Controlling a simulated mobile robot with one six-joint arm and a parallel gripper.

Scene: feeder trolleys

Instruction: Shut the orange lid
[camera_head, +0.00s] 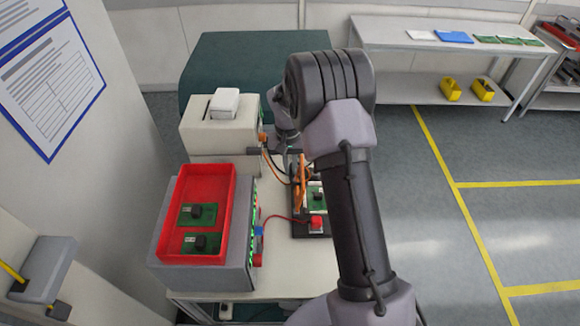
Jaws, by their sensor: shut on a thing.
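The orange lid (302,172) stands raised, steeply tilted, on a dark test fixture (297,228) in the middle of the bench. A green circuit board (316,196) shows in the fixture beside the lid. My gripper (292,154) is at the lid's upper part, shut on it. My own arm hides much of the gripper and the right side of the fixture, so the exact grip is hard to see.
A red tray (166,222) with green boards sits on a grey box at left. A beige device (193,133) stands behind it. Cables, including a red one (283,218), run close to the fixture. The floor at right is clear.

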